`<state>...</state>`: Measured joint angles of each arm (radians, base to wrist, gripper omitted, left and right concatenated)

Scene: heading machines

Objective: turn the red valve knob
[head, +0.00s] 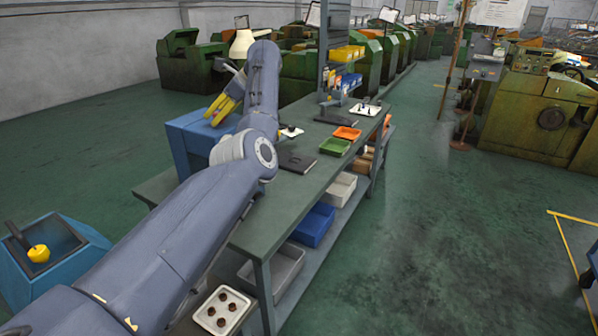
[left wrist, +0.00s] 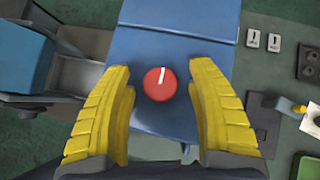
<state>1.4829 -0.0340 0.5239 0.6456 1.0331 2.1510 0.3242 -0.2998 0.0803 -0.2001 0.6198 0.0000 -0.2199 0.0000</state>
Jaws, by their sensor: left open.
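The red valve knob (left wrist: 160,84) is round with a white mark near its top, and it sits on a blue panel (left wrist: 178,18) in the left wrist view. My left gripper (left wrist: 160,85) has yellow ribbed fingers spread wide, one on each side of the knob with gaps between. In the head view my left gripper (head: 222,108) is at the blue box (head: 190,132) on the bench's far left; the knob is hidden there. My right gripper is not in view.
The workbench (head: 262,237) holds a green tray (head: 334,146), an orange tray (head: 347,133) and a dark flat item (head: 297,161). A blue bin (head: 314,226) is on the lower shelf. Green machines (head: 535,105) stand at right beyond open floor.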

